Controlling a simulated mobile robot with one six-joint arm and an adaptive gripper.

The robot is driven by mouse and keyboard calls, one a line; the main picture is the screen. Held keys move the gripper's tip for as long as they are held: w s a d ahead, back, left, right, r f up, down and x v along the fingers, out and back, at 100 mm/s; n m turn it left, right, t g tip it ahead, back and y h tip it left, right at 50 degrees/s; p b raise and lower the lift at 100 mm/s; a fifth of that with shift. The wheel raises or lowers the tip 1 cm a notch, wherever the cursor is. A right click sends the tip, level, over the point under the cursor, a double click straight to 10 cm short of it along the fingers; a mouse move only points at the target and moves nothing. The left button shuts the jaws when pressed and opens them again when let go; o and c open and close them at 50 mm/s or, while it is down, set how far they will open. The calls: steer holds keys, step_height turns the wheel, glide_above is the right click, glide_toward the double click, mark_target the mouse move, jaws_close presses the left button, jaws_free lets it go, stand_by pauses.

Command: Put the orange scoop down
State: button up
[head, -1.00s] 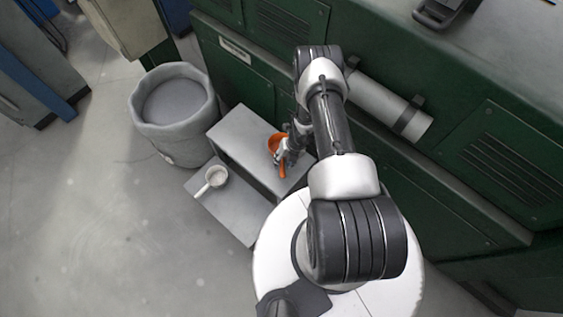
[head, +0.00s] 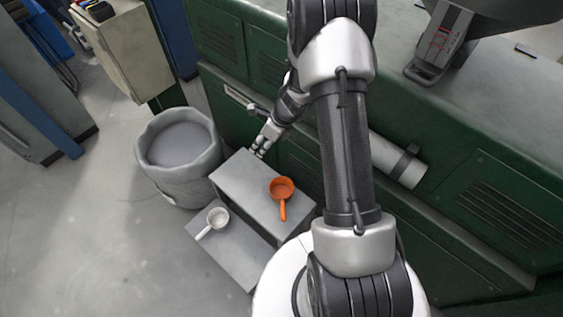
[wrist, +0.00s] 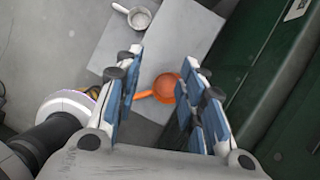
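The orange scoop (head: 281,190) rests on the upper grey step (head: 235,180), its handle pointing toward the lower step. In the wrist view the scoop (wrist: 164,88) shows between and beyond the fingers, apart from them. My gripper (head: 262,149) is above the far edge of the upper step, behind the scoop and to its left in the head view. In the wrist view my gripper (wrist: 165,95) has its fingers spread wide with nothing held between them.
A white scoop (head: 215,220) sits on the lower grey step (head: 240,262). A grey bin (head: 180,190) stands left of the steps. A green machine cabinet (head: 420,215) runs behind them. The upper step is bare left of the orange scoop.

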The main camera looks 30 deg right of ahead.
steer(key=s+a+r+n, duration=0.3)
steer(key=r+n, duration=0.2)
steer(key=r, duration=0.3)
steer(key=s+a+r+n, duration=0.25)
steer(key=r+n, duration=0.25)
steer(key=r, duration=0.3)
steer(key=s+a+r+n, duration=0.3)
steer(key=a+r+n, duration=0.1)
steer(key=r, duration=0.4)
steer(key=s+r+n+h, duration=0.1)
steer(key=s+r+n, duration=0.2)
steer(key=s+n, duration=0.2)
steer(key=s+d+r+n+t+h, duration=0.1)
steer(key=s+r+n, duration=0.1)
steer(key=s+n, duration=0.3)
steer(key=s+r+n+h, duration=0.1)
steer(key=s+r+n, duration=0.2)
steer(key=s, duration=0.6)
steer(key=shift+d+r+n+h, duration=0.25)
steer(key=shift+r+n+h, duration=0.05)
steer(key=shift+n, duration=0.6)
steer(key=shift+o, duration=0.6)
